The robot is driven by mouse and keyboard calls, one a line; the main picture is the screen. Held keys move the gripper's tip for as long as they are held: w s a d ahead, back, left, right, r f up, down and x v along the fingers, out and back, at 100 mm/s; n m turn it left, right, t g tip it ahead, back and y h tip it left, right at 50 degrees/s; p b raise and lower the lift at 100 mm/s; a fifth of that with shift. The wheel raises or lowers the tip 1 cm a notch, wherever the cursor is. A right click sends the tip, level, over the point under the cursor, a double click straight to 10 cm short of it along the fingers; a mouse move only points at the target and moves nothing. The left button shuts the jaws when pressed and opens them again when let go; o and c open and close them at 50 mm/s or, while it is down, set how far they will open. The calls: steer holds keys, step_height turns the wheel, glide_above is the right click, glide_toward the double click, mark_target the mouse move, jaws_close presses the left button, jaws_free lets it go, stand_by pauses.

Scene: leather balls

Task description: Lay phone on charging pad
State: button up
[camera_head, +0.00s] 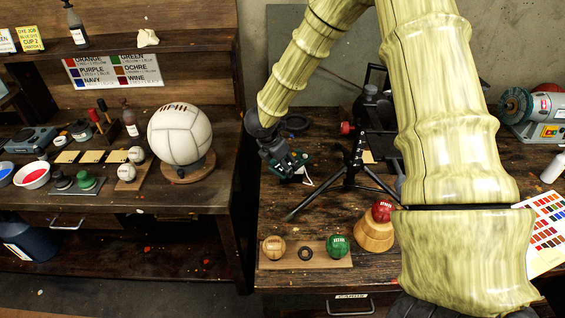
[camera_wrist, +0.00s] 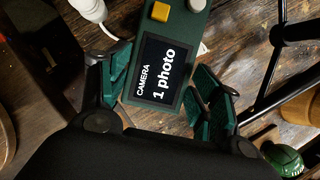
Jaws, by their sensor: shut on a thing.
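My gripper (camera_head: 287,168) is low over the right-hand bench, left of a black tripod. In the wrist view its green-padded fingers (camera_wrist: 162,92) are shut on a green handheld device (camera_wrist: 185,45). The device has a yellow button, a pale button and a dark screen reading "CAMERA 1 photo". I cannot tell whether this is the phone. In the head view the gripper mostly hides it. A dark round disc (camera_head: 294,122) lies behind the gripper; I cannot tell whether it is the charging pad.
The black tripod (camera_head: 352,165) stands close right of my gripper. A white plug-like thing with a cable (camera_wrist: 91,9) is by the left finger. In front are a wooden board with a tan ball (camera_head: 273,247) and green ball (camera_head: 339,246), and a red ball (camera_head: 382,211) on a wooden stand.

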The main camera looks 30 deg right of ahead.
steer(key=o, duration=1.1)
steer(key=shift+o, duration=0.2)
steer(key=shift+r, duration=0.1)
steer(key=b+v, duration=0.3)
steer(key=v, duration=0.9)
